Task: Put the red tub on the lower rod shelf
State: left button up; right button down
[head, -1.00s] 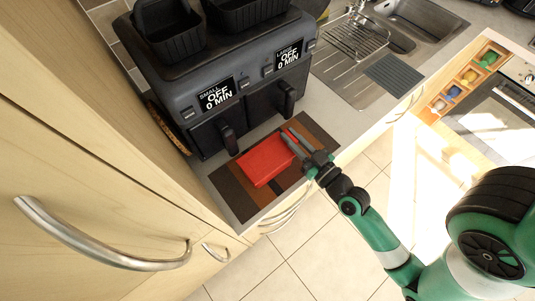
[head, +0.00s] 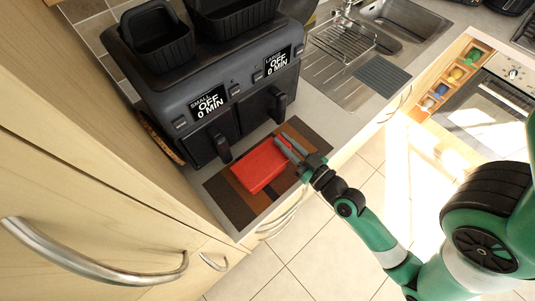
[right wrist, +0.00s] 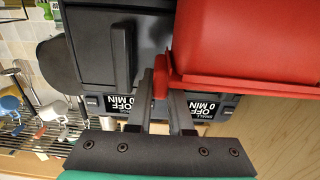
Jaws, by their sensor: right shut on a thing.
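The red tub (head: 262,165) sits on a brown striped mat (head: 240,207) on the counter, in front of the black air fryer. My right gripper (head: 287,145) is at the tub's right edge. In the right wrist view, the tub (right wrist: 255,40) fills the upper right, and my right gripper (right wrist: 161,92) is shut on a red part at its edge. In that view, a rack of metal rods (right wrist: 60,130) with mugs shows at the left. I cannot tell which rod shelf is the lower one. My left gripper is not in view.
The black air fryer (head: 205,70) stands close behind the tub, its handles sticking out. A tall wooden cupboard (head: 90,190) with a metal handle is at the left. A sink (head: 400,35) with a wire dish rack (head: 340,45) is at the upper right.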

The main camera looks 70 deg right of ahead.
notch_tip(320, 180, up, 10)
jog(key=p, duration=0.5)
jog(key=shift+f, duration=0.1)
